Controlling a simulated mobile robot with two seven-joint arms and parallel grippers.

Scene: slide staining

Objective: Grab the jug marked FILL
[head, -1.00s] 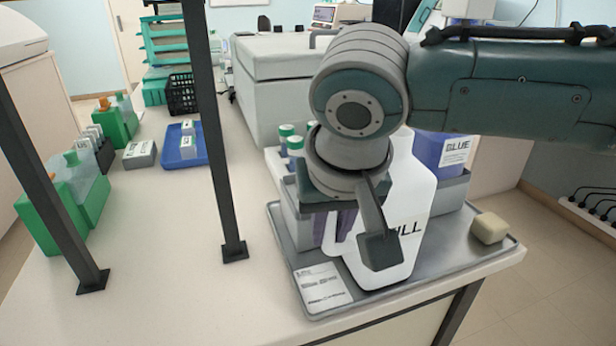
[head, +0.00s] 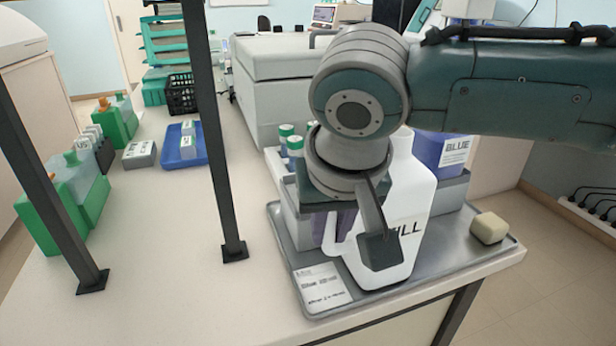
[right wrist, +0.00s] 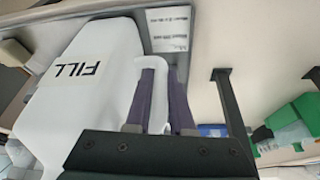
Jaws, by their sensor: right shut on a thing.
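The white jug marked FILL (head: 412,250) stands on the grey metal tray (head: 475,262) near the counter's front right corner. My right arm hides part of its body and label in the head view. In the right wrist view, the jug (right wrist: 75,105) shows its FILL label upside down, with its white handle (right wrist: 157,85) running between purple fingers. My right gripper (right wrist: 165,115) is shut on this handle. In the head view, the right gripper (head: 352,235) is at the jug's left side. My left gripper is not in view.
A blue container marked BLUE (head: 440,150) stands behind the jug. A beige block (head: 489,228) and a printed card (head: 321,288) lie on the tray. Dark posts (head: 213,130) rise from the counter at left. Green-capped bottles (head: 295,146) stand behind my gripper.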

